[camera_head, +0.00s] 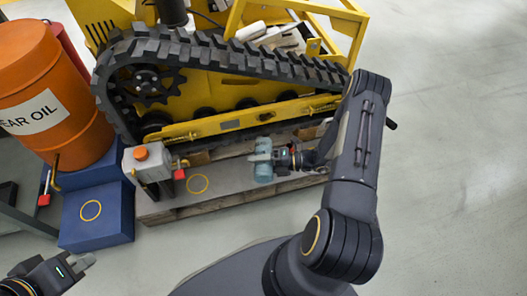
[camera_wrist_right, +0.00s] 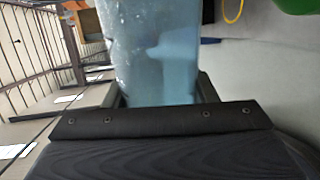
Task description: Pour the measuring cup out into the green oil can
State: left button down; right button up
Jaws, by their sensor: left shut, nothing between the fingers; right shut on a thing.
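The measuring cup (camera_head: 263,160) is a translucent blue-grey vessel in the head view, over the grey board on the pallet. My right gripper (camera_head: 284,160) is shut on it. The cup (camera_wrist_right: 155,50) also fills the upper middle of the right wrist view, between the fingers; I cannot tell its exact tilt or how full it is. A green thing (camera_wrist_right: 296,5), perhaps the green oil can, is cut off at the top right corner of the wrist view, apart from the cup. I cannot make out a green can in the head view. My left gripper (camera_head: 82,264) is shut and empty at lower left.
A grey canister (camera_head: 146,160) with an orange cap stands on the pallet (camera_head: 226,196), left of the cup. A yellow ring mark (camera_head: 198,184) lies between them. The yellow machine's black track (camera_head: 220,50) rises behind. An orange drum (camera_head: 45,95) and blue steps (camera_head: 100,225) are left.

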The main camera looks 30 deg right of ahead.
jog(key=f+n+b, duration=0.1)
jog(key=f+n, duration=0.1)
jog(key=f+n+b, duration=0.1)
jog(key=shift+s+a+t+b, duration=0.1)
jog(key=shift+s+t+b, duration=0.15)
jog(key=shift+t+b, duration=0.05)
notch_tip(320, 180, down, 8)
jog(key=n+t+b, duration=0.2)
jog(key=n+b, duration=0.5)
jog(key=n, duration=0.6)
jog(key=shift+s+a+f, duration=0.2)
jog(key=shift+s+a, duration=0.05)
jog(key=shift+s, duration=0.1)
